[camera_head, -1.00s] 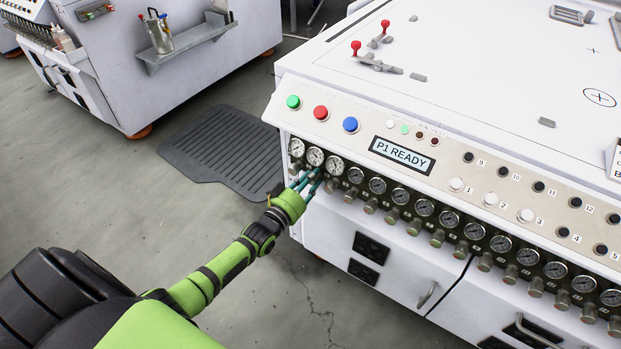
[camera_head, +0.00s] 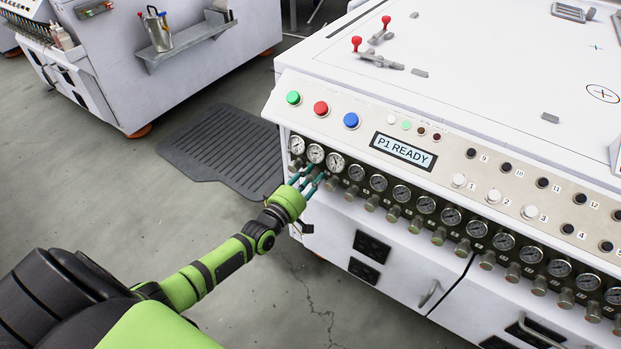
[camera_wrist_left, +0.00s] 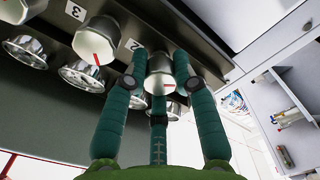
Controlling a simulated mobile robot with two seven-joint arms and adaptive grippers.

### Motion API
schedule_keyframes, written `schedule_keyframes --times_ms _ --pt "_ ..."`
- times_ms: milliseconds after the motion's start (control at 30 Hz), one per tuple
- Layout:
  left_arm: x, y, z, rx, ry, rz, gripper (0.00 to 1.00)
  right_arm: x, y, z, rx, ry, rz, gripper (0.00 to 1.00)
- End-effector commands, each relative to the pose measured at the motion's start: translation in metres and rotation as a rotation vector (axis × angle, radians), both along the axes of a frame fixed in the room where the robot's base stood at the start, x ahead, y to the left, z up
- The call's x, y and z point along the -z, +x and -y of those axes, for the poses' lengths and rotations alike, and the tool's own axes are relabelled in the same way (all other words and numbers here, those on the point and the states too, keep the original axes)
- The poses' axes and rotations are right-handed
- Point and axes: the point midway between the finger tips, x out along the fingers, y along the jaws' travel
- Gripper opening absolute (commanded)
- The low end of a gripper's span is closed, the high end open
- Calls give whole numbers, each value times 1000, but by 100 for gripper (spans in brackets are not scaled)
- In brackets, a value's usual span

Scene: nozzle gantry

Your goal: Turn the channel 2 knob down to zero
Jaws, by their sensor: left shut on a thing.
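My left gripper (camera_head: 306,180) reaches the left end of the front knob row. In the left wrist view its teal fingers (camera_wrist_left: 158,95) are closed around a silver knob (camera_wrist_left: 159,62). This knob is beside a white label with the number 2 (camera_wrist_left: 131,45) and shows a short red mark near its face. The fingers cover its sides. A neighbouring knob (camera_wrist_left: 100,38) with a red pointer line is apart from the fingers, and a label 3 (camera_wrist_left: 75,10) lies beyond it. My right gripper is in neither view.
Round gauges (camera_head: 316,153) line the panel just above the knobs. A display (camera_head: 403,151) reads "P1 READY", beside green, red and blue buttons. A ribbed black mat (camera_head: 225,150) lies on the floor; the floor in front of the machine is clear.

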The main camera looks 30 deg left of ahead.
Motion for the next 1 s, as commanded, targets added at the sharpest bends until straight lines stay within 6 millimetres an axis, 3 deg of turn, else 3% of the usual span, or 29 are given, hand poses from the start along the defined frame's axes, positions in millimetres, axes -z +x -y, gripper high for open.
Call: schedule_keyframes --times_ms 400,933,967,1000 --pt "2 -1 2 3 -174 -18 0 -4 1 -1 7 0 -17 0" --pt "2 -1 3 4 -195 -20 0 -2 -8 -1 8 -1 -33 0" --pt "2 -1 3 4 -195 -20 38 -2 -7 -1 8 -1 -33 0" --pt "2 -1 3 4 -195 -20 38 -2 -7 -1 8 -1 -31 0"
